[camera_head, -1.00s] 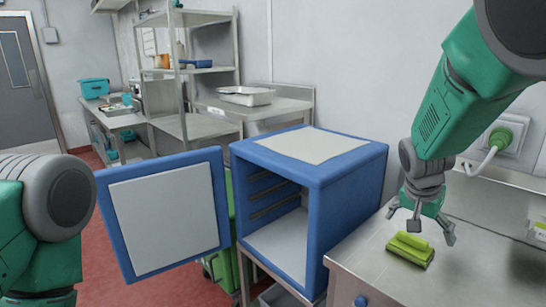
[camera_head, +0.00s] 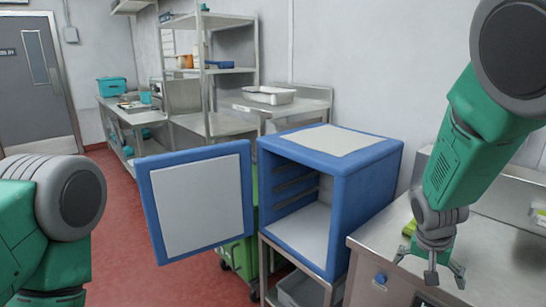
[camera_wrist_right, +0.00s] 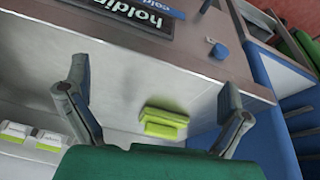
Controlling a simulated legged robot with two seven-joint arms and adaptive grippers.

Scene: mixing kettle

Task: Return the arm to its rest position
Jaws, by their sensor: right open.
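My right arm (camera_head: 465,160) comes in from the upper right in the head view. In the head view the block (camera_head: 408,228) is mostly hidden behind my right gripper. Part of my left arm (camera_head: 60,200) shows at the left edge; its gripper is out of view.
A blue cabinet (camera_head: 372,185) stands left of the steel counter (camera_head: 490,235), its door (camera_head: 196,202) open to the left. A metal shelf (camera_head: 222,122) and a pan (camera_head: 268,95) are behind. Red floor (camera_head: 120,195) is free at left.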

